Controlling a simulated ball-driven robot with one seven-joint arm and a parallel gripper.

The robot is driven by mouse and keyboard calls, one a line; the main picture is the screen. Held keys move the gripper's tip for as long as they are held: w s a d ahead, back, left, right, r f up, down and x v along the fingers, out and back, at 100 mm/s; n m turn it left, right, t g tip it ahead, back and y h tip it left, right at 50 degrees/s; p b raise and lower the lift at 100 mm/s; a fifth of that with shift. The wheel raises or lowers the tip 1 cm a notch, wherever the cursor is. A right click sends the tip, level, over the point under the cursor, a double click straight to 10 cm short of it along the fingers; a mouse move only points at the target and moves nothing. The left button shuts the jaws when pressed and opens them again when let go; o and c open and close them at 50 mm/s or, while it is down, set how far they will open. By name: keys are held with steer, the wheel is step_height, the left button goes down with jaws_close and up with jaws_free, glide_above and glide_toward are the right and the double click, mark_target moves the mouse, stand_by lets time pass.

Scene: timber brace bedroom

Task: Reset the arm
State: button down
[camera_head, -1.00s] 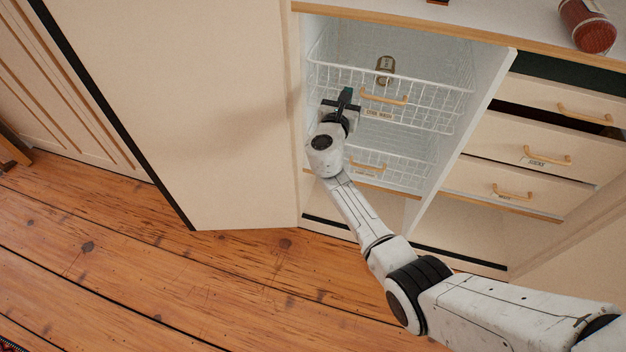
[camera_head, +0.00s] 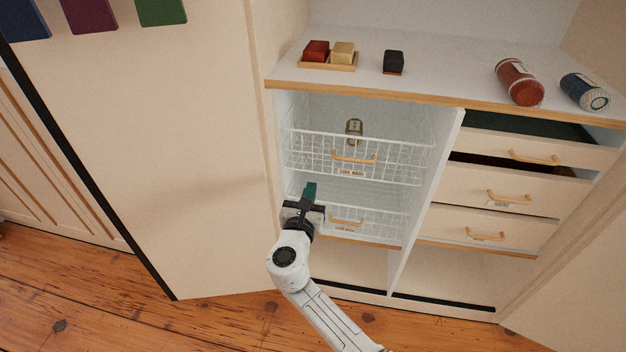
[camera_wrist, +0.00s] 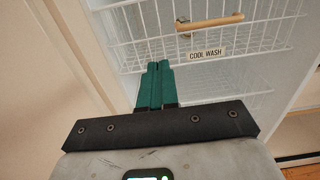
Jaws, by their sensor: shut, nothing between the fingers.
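My gripper (camera_head: 310,192) is at the front of the open left compartment of the cabinet, before the lower wire basket (camera_head: 385,222). Its green fingers are shut with nothing between them. In the wrist view the gripper (camera_wrist: 158,72) points toward the upper wire basket (camera_wrist: 270,22), which has a wooden handle (camera_wrist: 210,21) and a "COOL WASH" label (camera_wrist: 206,54). In the head view the upper basket (camera_head: 405,165) stands above and to the right of my gripper. I cannot tell whether the fingertips touch anything.
An open cabinet door (camera_head: 185,150) stands close on the left. Drawers (camera_head: 490,192) are on the right, the upper ones partly out. A can (camera_head: 354,129) is in the upper basket. Wooden floor (camera_head: 90,310) is clear.

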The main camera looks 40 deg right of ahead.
steer(key=shift+s+a, duration=0.2)
steer(key=shift+a, duration=0.05)
steer(key=s+d+f+m+g+y+p, duration=0.1)
steer(key=s+f+m+g+y+p, duration=0.2)
steer(key=s+m, duration=0.65)
steer(key=s+d+f+m+g+y+p, duration=0.15)
steer(key=s+m+g, duration=0.25)
steer(key=s+m, duration=0.5)
steer(key=s+a+m+g+y+p, duration=0.1)
steer(key=s+a+m+y+p, duration=0.1)
steer(key=s, duration=0.6)
steer(key=s+a+r+m+g+y+p, duration=0.1)
steer(key=s+a+m+g+y+p, duration=0.1)
steer(key=s+a+m+y, duration=0.3)
steer(key=s+a+y, duration=0.2)
steer(key=s+a, duration=0.1)
steer(key=a, duration=0.1)
steer(key=shift+s+a+r, duration=0.25)
steer(key=shift+a, duration=0.05)
steer(key=c, duration=1.8)
jaws_free()
steer(key=shift+m+y, duration=0.25)
